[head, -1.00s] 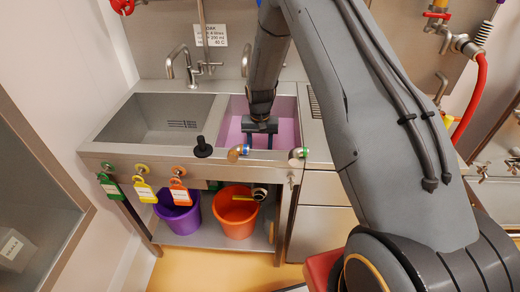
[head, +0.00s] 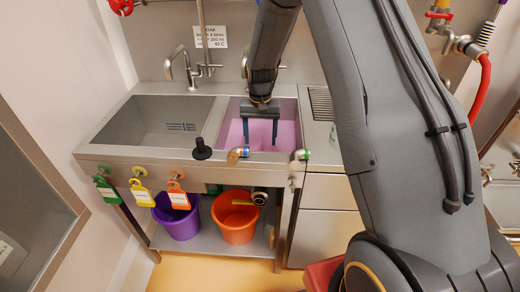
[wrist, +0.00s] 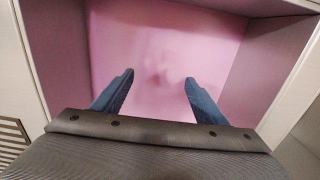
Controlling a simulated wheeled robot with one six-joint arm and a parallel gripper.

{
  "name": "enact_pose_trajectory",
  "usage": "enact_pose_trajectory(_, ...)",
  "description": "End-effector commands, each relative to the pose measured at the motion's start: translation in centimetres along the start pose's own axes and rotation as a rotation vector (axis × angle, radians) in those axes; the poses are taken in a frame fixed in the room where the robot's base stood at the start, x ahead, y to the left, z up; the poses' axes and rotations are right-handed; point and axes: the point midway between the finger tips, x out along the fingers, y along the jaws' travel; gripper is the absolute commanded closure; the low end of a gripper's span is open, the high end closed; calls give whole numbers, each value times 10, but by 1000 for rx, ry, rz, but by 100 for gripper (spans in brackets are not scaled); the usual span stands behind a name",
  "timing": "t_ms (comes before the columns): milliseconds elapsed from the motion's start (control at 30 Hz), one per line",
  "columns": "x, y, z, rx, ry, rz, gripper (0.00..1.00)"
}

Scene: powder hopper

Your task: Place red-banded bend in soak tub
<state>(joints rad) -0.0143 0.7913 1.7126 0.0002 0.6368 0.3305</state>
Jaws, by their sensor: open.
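The soak tub (head: 290,104) is the right-hand basin of the sink, filled with pink-violet liquid (wrist: 155,45). My gripper (head: 261,145) is over this basin, pointing down. It is open and empty; its two blue fingers stand wide apart in the wrist view (wrist: 157,75). A faint, blurred shape shows in the liquid between the fingertips; I cannot tell what it is. No red-banded bend can be made out in either view.
An empty steel basin (head: 150,122) lies left of the tub. A black knob-like piece (head: 202,149) stands on the front rim. Coloured tags hang on the front. A purple bucket (head: 176,217) and an orange bucket (head: 235,219) stand on the shelf below.

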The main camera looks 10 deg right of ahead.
Motion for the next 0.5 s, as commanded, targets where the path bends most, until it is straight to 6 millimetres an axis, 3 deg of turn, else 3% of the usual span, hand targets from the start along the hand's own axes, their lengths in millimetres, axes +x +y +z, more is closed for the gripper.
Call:
enact_pose_trajectory(233, -37, 0, -1, 0, 2, -1, 34)
enact_pose_trajectory(500, -50, 0, 0, 0, -1, 0, 34)
